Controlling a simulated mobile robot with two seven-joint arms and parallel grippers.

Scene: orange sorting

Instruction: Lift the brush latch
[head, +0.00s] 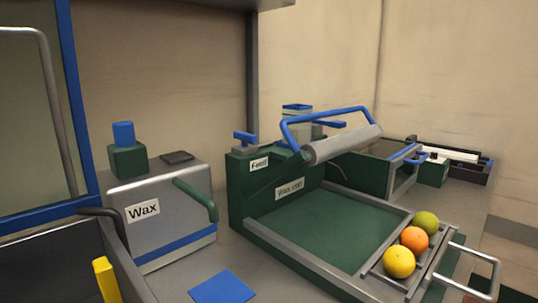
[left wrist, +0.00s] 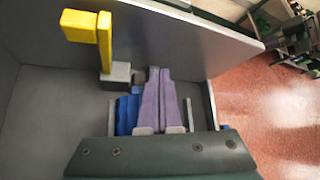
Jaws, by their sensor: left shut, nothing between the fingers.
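The yellow latch (left wrist: 105,40) is at the upper left of the left wrist view, an upright post with an arm to the left, above a small grey block (left wrist: 115,73). A yellow piece that looks like the same latch (head: 105,280) shows at the lower left of the head view. My left gripper (left wrist: 159,72) has its two purple fingers together, with nothing between them. It is to the right of and below the latch, apart from it in the picture. A blue part (left wrist: 127,113) sits left of the fingers, partly hidden. My right gripper is in neither view.
A grey wall panel (left wrist: 190,40) rises behind the latch. In the head view, a Wax box (head: 170,210) with a green handle stands beside a green tray (head: 330,225) with a roller (head: 343,143). Three fruits (head: 414,239) lie in a rack. A blue square (head: 221,288) lies in front.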

